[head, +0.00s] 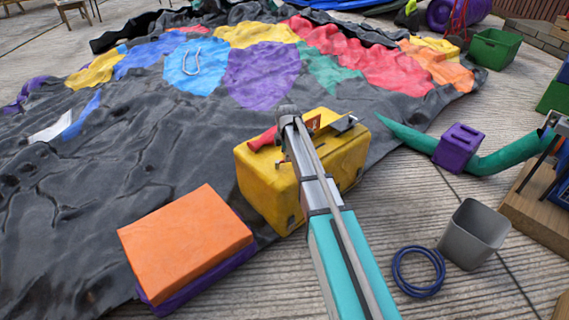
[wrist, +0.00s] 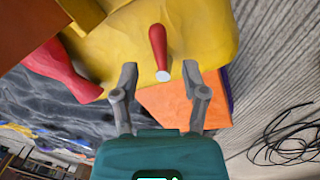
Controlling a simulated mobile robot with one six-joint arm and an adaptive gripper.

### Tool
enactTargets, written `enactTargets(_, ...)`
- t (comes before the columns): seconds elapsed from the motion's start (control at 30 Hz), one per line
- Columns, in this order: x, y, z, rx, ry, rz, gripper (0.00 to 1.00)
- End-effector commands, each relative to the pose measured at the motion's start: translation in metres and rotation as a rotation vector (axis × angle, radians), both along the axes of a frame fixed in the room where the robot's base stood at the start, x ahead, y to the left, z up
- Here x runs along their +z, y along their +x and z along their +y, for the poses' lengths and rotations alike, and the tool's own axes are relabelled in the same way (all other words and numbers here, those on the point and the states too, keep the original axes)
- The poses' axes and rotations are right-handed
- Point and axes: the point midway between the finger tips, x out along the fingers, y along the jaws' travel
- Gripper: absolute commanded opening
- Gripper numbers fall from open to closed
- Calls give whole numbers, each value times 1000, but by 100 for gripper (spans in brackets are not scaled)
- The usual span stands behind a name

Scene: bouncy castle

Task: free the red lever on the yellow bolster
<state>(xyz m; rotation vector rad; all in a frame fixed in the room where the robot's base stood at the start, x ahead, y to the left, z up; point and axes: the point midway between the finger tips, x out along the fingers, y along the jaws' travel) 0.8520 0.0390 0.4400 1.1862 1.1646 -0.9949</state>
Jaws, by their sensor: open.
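The yellow bolster (head: 350,155) stands at the edge of the collapsed castle in the head view, partly hidden by my arm. It fills the top of the wrist view (wrist: 205,35). The red lever (wrist: 158,45), with a pale round end, points toward my gripper from the bolster. My gripper (wrist: 160,72) is open and empty, one finger on each side of the lever's end in the picture. I cannot tell whether they touch. In the head view, a red piece (head: 262,139) shows on top of the bolster; I cannot tell whether it is the lever.
A flared red piece (wrist: 60,72) lies left of the lever in the wrist view. An orange block (head: 185,240) lies on a purple one at front left. A grey bin (head: 474,234), blue coil (head: 418,271) and purple cube (head: 458,147) stand right. Bare paving lies between.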

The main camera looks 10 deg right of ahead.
Motion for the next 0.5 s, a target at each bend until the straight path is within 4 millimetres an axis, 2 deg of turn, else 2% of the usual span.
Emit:
enactTargets(0.03,-8,1,0,0,0,0,57)
enactTargets(0.2,-19,3,0,0,0,0,57)
enactTargets(0.5,-29,4,1,0,0,0,57)
